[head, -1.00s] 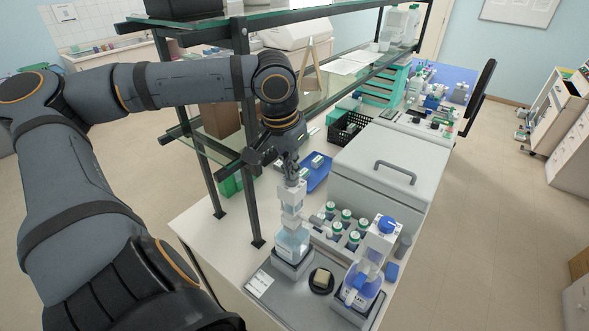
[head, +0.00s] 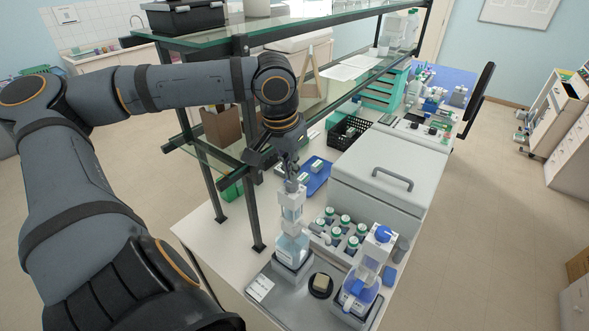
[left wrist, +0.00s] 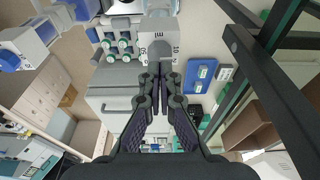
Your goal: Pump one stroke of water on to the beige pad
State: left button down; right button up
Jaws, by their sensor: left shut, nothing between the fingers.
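A clear bottle of pale blue liquid with a tall white pump head (head: 292,204) stands in a grey holder on the dark tray. The beige pad (head: 321,280) lies in a round black dish right of it. My left gripper (head: 291,185) points down directly over the pump head, fingers together and empty. In the left wrist view my closed fingertips (left wrist: 160,70) are at the light-coloured pump head (left wrist: 159,40), which bears "ml" markings. I cannot tell whether they touch it. My right gripper is not in view.
A second pump bottle with blue liquid (head: 358,293) stands right of the pad. Several green-capped bottles (head: 345,222) stand behind. A grey lidded box (head: 375,185) fills the bench behind them. Dark shelf posts (head: 244,140) stand close left of my gripper.

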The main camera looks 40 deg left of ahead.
pick_arm(q)
notch_tip(320, 180, up, 3)
jog(key=p, duration=0.3)
jog(key=shift+r, duration=0.15)
jog(key=shift+a+r, duration=0.15)
jog(key=shift+r, duration=0.1)
jog(key=shift+d+r, duration=0.25)
jog(key=shift+r, duration=0.4)
jog(key=shift+a+f, duration=0.1)
jog(key=shift+a, duration=0.05)
